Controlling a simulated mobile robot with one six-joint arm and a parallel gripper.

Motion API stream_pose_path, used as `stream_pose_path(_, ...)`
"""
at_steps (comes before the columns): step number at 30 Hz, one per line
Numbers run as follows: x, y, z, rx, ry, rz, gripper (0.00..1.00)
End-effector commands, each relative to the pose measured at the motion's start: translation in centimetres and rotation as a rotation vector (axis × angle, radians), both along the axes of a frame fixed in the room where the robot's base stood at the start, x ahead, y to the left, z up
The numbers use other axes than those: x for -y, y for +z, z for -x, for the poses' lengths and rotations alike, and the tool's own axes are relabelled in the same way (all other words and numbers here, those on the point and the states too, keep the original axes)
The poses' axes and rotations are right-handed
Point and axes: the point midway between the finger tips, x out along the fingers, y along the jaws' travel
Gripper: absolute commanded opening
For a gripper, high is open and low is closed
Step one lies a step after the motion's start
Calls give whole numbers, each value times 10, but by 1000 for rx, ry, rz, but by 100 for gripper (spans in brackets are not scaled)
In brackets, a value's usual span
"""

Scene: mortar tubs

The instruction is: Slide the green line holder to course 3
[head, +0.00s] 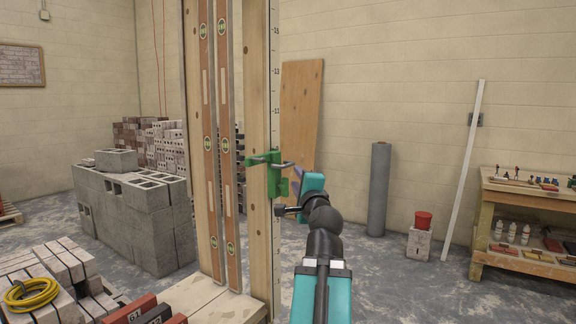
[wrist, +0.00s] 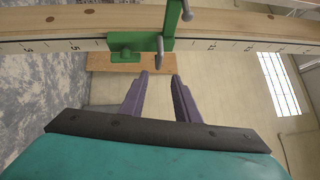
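The green line holder (head: 274,177) is clamped on the upright wooden pole (head: 257,60), on the edge with the white numbered scale (head: 275,90). It sits between the marks 5 and 11; its exact course is hidden. A metal pin with a rounded end sticks out of it. In the wrist view the holder (wrist: 125,46) lies just beyond my gripper (wrist: 160,74). The two purple fingers are apart, with the pin's end close to the gap between their tips. I see nothing held. In the head view my gripper (head: 297,184) is just right of the holder, partly hidden.
Two orange-brown spirit levels (head: 208,140) stand left of the pole. Grey blocks (head: 135,215) are stacked behind on the left. A yellow hose coil (head: 30,294) lies on bricks at front left. A wooden workbench (head: 530,195) stands at right. Floor between pole and bench is mostly open.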

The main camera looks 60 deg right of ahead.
Motion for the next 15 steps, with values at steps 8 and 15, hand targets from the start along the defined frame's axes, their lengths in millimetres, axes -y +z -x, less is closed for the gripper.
stream_pose_path(8, 5, 4, -10, 2, 3, 1, 29)
stream_pose_path(15, 13, 4, -19, 3, 1, 0, 29)
